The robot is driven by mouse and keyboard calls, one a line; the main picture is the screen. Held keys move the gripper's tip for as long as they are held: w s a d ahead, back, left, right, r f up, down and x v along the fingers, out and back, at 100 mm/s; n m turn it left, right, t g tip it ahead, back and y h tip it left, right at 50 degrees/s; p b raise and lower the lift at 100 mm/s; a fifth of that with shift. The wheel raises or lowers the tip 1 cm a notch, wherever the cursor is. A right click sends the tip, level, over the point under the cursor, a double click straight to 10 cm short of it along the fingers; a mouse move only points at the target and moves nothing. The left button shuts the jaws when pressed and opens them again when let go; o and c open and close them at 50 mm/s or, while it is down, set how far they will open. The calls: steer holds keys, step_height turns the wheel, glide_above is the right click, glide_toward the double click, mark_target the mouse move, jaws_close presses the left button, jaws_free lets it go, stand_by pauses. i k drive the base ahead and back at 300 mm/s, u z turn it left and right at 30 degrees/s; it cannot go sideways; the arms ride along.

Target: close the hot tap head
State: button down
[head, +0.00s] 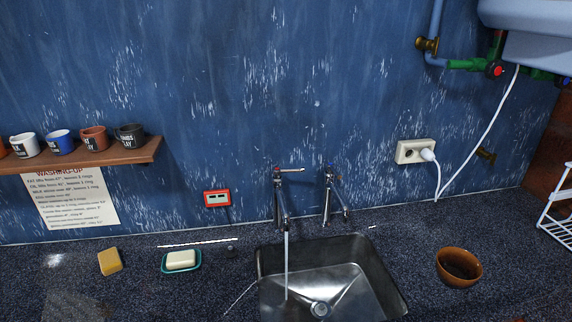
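Two metal taps stand at the back of the sink. The left tap (280,205) has a small red mark at its top and a lever head (289,170) pointing to the right. A thin stream of water (286,265) runs from its spout into the sink (264,262). The right tap (328,200) shows no water stream, and the colour of its top is too small to tell for sure. My gripper is not in view.
A teal soap dish (166,268) with white soap (181,259) and a yellow sponge (110,261) lie left of the sink. A brown bowl (446,276) stands to the right. A shelf (100,155) with several mugs, a red device (217,198) and a socket (408,151) are on the wall.

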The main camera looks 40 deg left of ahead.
mark_target(277, 172)
steer(key=z, duration=1.2)
steer(key=k, duration=0.15)
steer(key=u, duration=3)
steer(key=k, duration=0.6)
steer(key=z, duration=0.25)
steer(key=i, duration=0.6)
steer(key=u, duration=0.1)
